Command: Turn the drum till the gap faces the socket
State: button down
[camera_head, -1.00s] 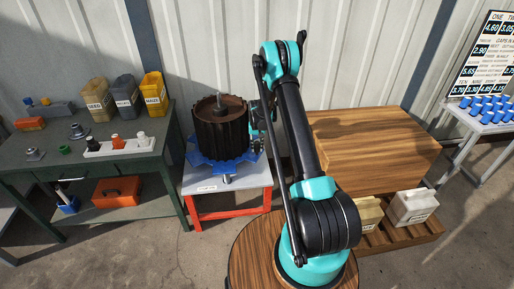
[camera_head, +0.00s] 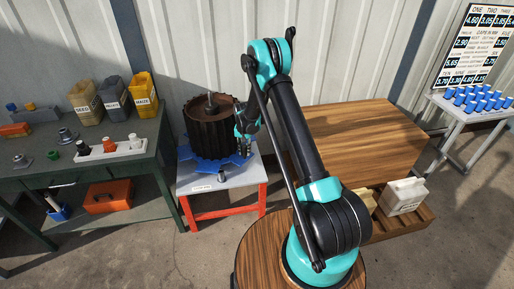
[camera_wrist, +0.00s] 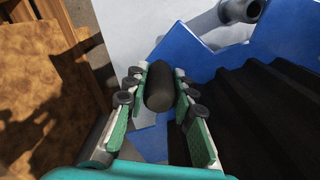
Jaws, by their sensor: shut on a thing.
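The drum (camera_head: 212,128) is dark and ribbed with a brown top and a central spindle. It stands upright on a blue jagged plate (camera_head: 208,164) on a small stand. A grey socket (camera_head: 222,177) sits at the stand's front edge; a grey tube-like part also shows in the wrist view (camera_wrist: 240,10). My gripper (camera_head: 243,145) is at the drum's right side. In the wrist view my gripper (camera_wrist: 160,88) is shut on a dark rounded handle (camera_wrist: 159,86), above the blue plate and beside the drum's ribs (camera_wrist: 275,110). I cannot tell which way the gap faces.
A green workbench (camera_head: 75,170) at left holds bins and small parts. The stand's white top (camera_head: 250,176) has red legs. A wooden box (camera_head: 365,140) is at right, with pale containers (camera_head: 403,196) below. A table with blue pegs (camera_head: 480,103) stands far right.

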jog(key=shift+m, duration=0.4)
jog(key=shift+s+a, duration=1.4)
jog(key=shift+a, duration=0.2)
jog(key=c, duration=1.3)
grip_release()
jog(key=shift+o, duration=0.2)
notch_tip(320, 180, up, 12)
